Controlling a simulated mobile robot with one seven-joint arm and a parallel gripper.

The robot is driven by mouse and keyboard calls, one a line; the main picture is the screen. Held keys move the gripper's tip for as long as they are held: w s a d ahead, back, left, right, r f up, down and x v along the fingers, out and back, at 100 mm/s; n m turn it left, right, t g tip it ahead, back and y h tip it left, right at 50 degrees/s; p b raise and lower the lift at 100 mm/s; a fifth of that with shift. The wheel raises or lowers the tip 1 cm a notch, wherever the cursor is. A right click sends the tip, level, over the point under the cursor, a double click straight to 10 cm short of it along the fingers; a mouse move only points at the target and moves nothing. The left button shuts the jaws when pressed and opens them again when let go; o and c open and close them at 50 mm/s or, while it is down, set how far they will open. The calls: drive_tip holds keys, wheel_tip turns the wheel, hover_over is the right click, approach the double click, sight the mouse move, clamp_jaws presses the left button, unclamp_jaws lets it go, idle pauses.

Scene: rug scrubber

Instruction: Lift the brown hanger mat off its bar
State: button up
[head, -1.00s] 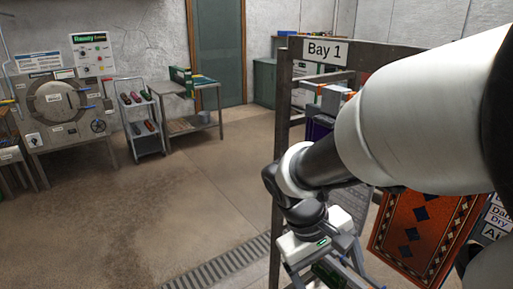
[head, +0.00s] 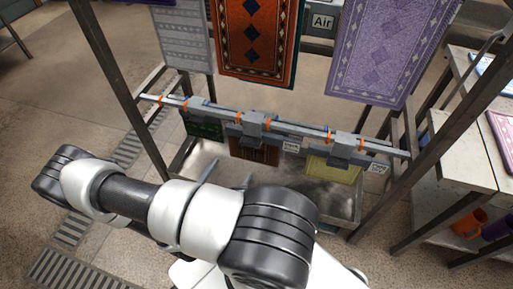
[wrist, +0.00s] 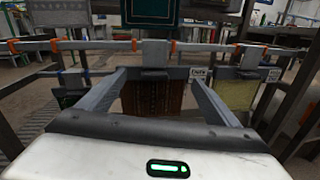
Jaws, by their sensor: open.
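The brown hanger mat (head: 255,153) hangs by a grey hanger clamp from the middle of the lower bar (head: 385,148). In the wrist view the brown mat (wrist: 153,99) shows ahead, between my fingers in the picture, under the bar (wrist: 220,48). My gripper (head: 229,171) is open and empty, on the near side of the bar; the gap to the hanger is hard to judge. In the wrist view my gripper (wrist: 158,78) has its fingers spread to either side of the mat. My arm hides part of the area below in the head view.
A dark green mat (head: 205,130) hangs left of the brown one and a yellow mat (head: 335,169) right. Larger patterned rugs, one orange (head: 258,45) and one purple (head: 392,45), hang above. A metal tray (head: 340,208) lies below. A table (head: 460,155) stands right.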

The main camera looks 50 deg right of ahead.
wheel_tip(320, 180, down, 4)
drive_tip(key=s+f+n+t, duration=0.1)
drive_tip(key=n+t, duration=0.1)
drive_tip(key=y+b, duration=0.1)
drive_tip(key=b, duration=0.1)
approach(249, 144)
drive_tip(key=shift+n, duration=0.4)
drive_tip(key=x, duration=0.4)
drive_tip(key=shift+s+d+f, duration=0.15)
drive_tip(key=shift+d+f, duration=0.15)
drive_tip(key=shift+f, duration=0.05)
drive_tip(key=shift+b+x, duration=0.7)
drive_tip(key=shift+x, duration=2.45)
drive_tip(key=shift+a+r, duration=0.15)
drive_tip(key=c, duration=1.4)
drive_tip(key=shift+c, duration=1)
drive_tip(key=shift+r, duration=0.15)
